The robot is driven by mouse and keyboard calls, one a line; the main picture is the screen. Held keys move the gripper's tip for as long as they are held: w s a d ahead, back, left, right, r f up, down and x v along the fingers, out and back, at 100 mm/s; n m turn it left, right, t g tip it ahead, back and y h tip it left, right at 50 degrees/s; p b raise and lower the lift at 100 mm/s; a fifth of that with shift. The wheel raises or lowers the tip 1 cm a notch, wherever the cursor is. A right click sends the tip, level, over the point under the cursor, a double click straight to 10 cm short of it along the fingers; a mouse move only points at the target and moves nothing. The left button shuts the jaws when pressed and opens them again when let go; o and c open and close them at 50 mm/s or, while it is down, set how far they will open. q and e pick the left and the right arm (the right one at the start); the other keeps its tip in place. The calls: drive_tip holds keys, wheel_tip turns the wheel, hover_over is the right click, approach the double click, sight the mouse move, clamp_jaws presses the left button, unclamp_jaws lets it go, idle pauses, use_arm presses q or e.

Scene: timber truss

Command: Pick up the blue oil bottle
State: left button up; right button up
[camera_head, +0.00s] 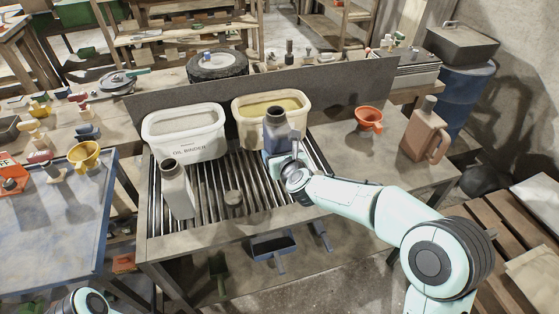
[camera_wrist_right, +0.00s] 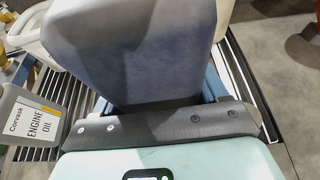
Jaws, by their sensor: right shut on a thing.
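The blue oil bottle (camera_head: 277,132), blue-grey with a dark neck, stands upright over the right part of the slatted grate, in front of the yellow-filled tub. My right gripper (camera_head: 284,160) reaches it from the front and is shut on its lower body. In the right wrist view the bottle (camera_wrist_right: 160,50) fills the upper middle, between the fingers of the gripper (camera_wrist_right: 165,100). Its base is hidden, so I cannot tell whether it touches the grate. My left gripper is out of view; only a piece of my left arm shows at the bottom left.
A pale grey bottle (camera_head: 175,188) stands left on the grate (camera_head: 215,205); its "Engine Oil" label shows in the wrist view (camera_wrist_right: 35,122). Behind are an oil binder tub (camera_head: 185,148) and a yellow-filled tub (camera_head: 293,117). An orange funnel (camera_head: 369,120) and brown jug (camera_head: 423,137) stand right.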

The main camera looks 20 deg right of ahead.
sight(280, 128)
wheel_tip(280, 128, up, 7)
drive_tip(key=p, duration=0.2)
drive_tip(key=shift+f+p, duration=0.2)
drive_tip(key=shift+p, duration=0.15)
drive_tip(key=shift+r+p, duration=0.65)
drive_tip(key=shift+r, duration=0.6)
drive_tip(key=shift+r, duration=0.1)
